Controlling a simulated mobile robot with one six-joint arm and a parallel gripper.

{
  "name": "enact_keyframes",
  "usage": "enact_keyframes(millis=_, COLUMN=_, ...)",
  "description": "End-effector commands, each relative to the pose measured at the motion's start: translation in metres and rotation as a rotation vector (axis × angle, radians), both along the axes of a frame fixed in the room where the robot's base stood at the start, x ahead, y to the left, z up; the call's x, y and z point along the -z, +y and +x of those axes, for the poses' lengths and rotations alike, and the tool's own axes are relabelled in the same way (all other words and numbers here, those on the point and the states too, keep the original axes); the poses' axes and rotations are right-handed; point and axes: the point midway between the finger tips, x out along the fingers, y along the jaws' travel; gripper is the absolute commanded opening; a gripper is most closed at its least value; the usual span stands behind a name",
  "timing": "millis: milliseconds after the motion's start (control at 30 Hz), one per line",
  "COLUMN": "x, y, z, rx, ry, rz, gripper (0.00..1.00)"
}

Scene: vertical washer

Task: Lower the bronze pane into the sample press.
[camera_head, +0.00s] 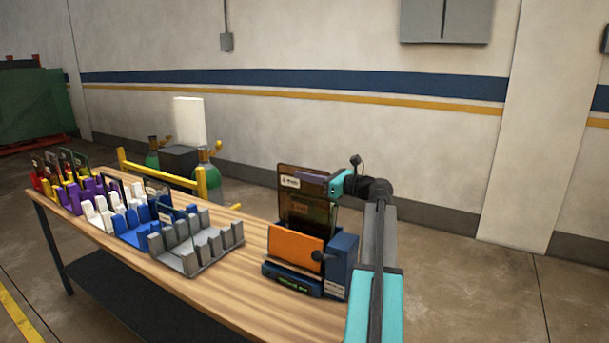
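The bronze pane (292,196) is a dark brown, see-through sheet with a white label near its top left. It stands upright above the sample press (337,256), a blue body with an orange front plate and a lit display low on its front. My gripper (313,178) is at the pane's upper right part and appears shut on it. The pane's lower edge is hidden behind the orange plate, so I cannot tell how deep it sits or whether it touches the press. Another dark, see-through area shows just above the orange plate.
Several slotted racks line the table's left side: grey (196,243), blue (131,229), white (99,214) and purple ones, some with panes in them. Bare wood (225,284) lies between the grey rack and the press. A yellow rail (160,176) stands behind the table.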

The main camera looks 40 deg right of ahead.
Motion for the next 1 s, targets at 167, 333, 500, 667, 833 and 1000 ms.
enact_keyframes(millis=167, x=0.009, y=0.0, z=0.0, rx=0.001, ry=-0.002, rz=0.001, gripper=0.0)
enact_keyframes(millis=333, x=0.018, y=0.0, z=0.0, rx=0.001, ry=-0.002, rz=0.0, gripper=0.0)
enact_keyframes(millis=500, x=0.026, y=0.0, z=-0.001, rx=0.001, ry=-0.003, rz=0.001, gripper=0.0)
enact_keyframes(millis=667, x=0.034, y=-0.001, z=-0.001, rx=0.001, ry=-0.003, rz=0.002, gripper=0.0)
enact_keyframes(millis=833, x=0.043, y=-0.001, z=-0.001, rx=0.001, ry=-0.003, rz=0.001, gripper=0.0)
enact_keyframes(millis=1000, x=0.051, y=-0.001, z=-0.001, rx=0.002, ry=-0.003, rz=0.001, gripper=0.0)
